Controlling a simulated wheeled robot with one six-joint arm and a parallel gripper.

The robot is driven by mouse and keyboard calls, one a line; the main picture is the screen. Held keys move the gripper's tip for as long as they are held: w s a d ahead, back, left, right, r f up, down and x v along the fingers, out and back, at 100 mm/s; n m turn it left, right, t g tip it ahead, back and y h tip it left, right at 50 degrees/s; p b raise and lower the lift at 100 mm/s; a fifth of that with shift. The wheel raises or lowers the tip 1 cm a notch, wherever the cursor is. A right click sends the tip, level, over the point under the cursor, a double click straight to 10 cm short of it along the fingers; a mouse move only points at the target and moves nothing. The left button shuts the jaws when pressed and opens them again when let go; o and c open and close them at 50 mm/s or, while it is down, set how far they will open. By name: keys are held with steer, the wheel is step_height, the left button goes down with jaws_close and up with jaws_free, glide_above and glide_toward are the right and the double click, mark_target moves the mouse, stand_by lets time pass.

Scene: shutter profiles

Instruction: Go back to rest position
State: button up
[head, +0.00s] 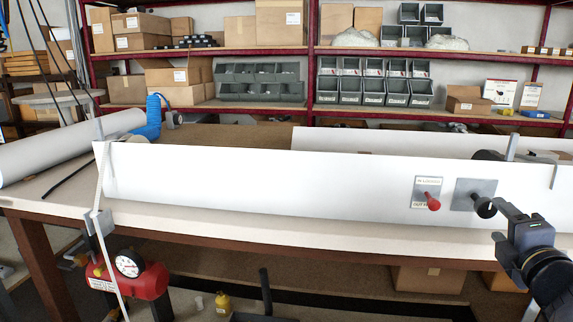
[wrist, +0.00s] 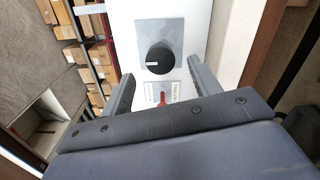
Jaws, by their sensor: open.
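My gripper (head: 501,228) is at the right of the head view, in front of the white panel (head: 270,185). Its jaws are open and empty. In the wrist view my gripper (wrist: 160,72) has its two grey fingers spread apart, with the panel face beyond them. A round black knob (head: 484,206) on a grey square plate sits near the gripper; in the wrist view the knob (wrist: 160,58) appears between and beyond the fingertips. A red lever (head: 433,202) on a labelled plate is left of the knob; it also shows in the wrist view (wrist: 162,98). I see no contact with either.
The panel stands on a long workbench (head: 330,238). A white roll (head: 75,145) lies at the left. Shelves with boxes and grey bins (head: 372,90) stand behind. Cardboard boxes (head: 428,279) are under the bench.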

mark_target(488, 212)
steer(key=s, duration=0.4)
steer(key=x, duration=0.3)
steer(key=b+x, duration=0.1)
steer(key=x, duration=0.3)
steer(key=a+x, duration=0.1)
steer(key=x, duration=0.2)
steer(key=shift+w+f+b, duration=0.1)
steer(key=shift+w+b, duration=0.3)
steer(key=shift+w, duration=0.1)
steer(key=shift+r+m+p, duration=0.3)
steer(key=shift+m+p, duration=0.4)
steer(key=shift+p, duration=0.15)
steer(key=shift+s+m+p, duration=0.15)
steer(key=shift+m+p, duration=0.25)
steer(key=shift+m, duration=0.2)
steer(key=m+p, duration=0.2)
steer(key=m, duration=0.1)
steer(key=shift+m, duration=0.3)
steer(key=m+p, duration=0.3)
steer(key=shift+m, duration=0.3)
steer(key=m+p, duration=0.5)
steer(key=m, duration=0.1)
steer(key=shift+a+f, duration=0.1)
steer(key=m+p, duration=0.3)
steer(key=m, duration=0.1)
steer(key=shift+f+m, duration=0.15)
steer(key=shift+m, duration=0.25)
